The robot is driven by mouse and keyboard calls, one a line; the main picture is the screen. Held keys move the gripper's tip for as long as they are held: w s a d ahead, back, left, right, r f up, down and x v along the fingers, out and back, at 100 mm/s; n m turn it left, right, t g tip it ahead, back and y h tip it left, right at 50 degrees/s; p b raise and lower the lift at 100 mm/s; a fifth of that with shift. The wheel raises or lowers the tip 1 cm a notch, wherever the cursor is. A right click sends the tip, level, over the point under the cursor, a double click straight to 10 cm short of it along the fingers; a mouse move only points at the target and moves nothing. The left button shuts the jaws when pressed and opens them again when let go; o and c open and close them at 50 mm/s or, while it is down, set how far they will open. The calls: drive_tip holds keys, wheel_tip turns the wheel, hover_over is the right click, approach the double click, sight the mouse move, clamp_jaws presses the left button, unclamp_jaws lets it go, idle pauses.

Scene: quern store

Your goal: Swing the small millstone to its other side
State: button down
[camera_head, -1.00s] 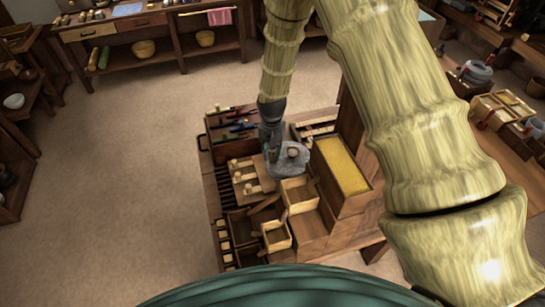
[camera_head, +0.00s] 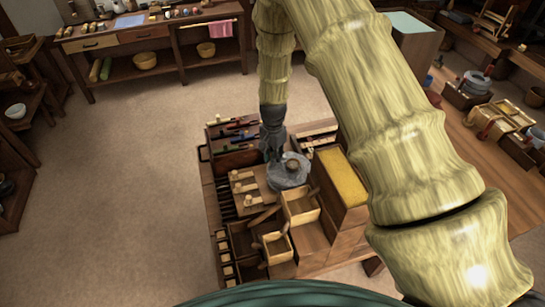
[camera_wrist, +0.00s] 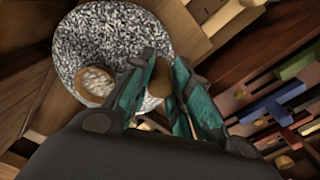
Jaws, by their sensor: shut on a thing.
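The small millstone (camera_head: 286,179) is a grey round stone on the wooden worktop in the head view. My gripper (camera_head: 273,157) is at the stone's far left edge in the head view. In the wrist view my gripper (camera_wrist: 165,78) has its two teal fingers closed around a brown upright handle peg (camera_wrist: 161,74) at the stone's rim. The fingers hide part of the peg and stone.
Open wooden boxes (camera_head: 300,207) stand close in front of the stone. A rack of coloured tools (camera_head: 232,133) is behind it at left, and a yellow-topped box (camera_head: 343,174) at right. Wooden pegs (camera_head: 243,187) lie left of the stone. Floor at left is clear.

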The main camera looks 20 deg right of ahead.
idle(0.3)
drive_tip(key=c, duration=1.3)
unclamp_jaws()
drive_tip(key=shift+r, duration=0.1)
wheel_tip(320, 180, up, 12)
drive_tip(key=shift+f, duration=0.1)
